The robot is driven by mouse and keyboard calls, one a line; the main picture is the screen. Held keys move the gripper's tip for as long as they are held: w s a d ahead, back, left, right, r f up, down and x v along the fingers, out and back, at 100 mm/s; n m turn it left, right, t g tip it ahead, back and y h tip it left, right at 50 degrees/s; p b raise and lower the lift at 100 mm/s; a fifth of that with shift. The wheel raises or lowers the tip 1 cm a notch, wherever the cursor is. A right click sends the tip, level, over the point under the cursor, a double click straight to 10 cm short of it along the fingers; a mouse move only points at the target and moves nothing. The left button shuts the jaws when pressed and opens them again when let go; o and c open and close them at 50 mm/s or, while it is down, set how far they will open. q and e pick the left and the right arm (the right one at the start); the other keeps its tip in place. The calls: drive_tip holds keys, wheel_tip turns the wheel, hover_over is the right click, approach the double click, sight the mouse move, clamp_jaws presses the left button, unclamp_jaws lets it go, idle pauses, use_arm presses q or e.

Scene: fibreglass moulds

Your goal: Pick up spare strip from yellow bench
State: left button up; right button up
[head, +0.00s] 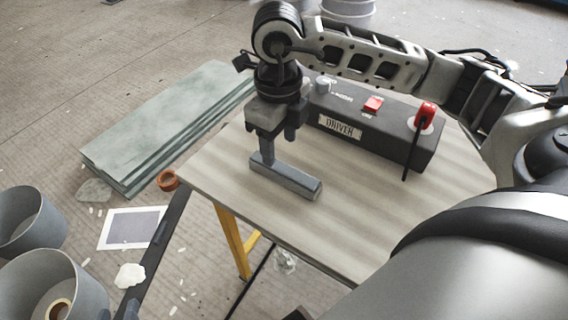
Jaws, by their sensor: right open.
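The spare strip appears to be the short grey bar (292,186) lying near the left corner of the bench. The bench (375,215) has a pale wood-grain top and yellow legs. My right gripper (267,158) points down over the left end of the bar. Its fingers are open and reach down at the bar; one finger hides part of the other, and I cannot tell whether they touch the bar. My left gripper is not in view.
A dark box labelled DRIVER (385,142) with red parts stands along the bench's back edge, behind the gripper. Grey-green sheets (160,115) lie stacked on the floor at left. Grey buckets (28,222) stand at far left. The bench top right of the bar is clear.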

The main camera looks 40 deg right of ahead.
sight(278, 165)
drive_tip(key=f, duration=0.6)
drive_tip(key=shift+w+a+f+b, duration=0.1)
drive_tip(key=shift+a+f+b, duration=0.1)
drive_tip(key=shift+b, duration=0.1)
drive_tip(key=shift+c, duration=0.3)
drive_tip(key=c, duration=1.1)
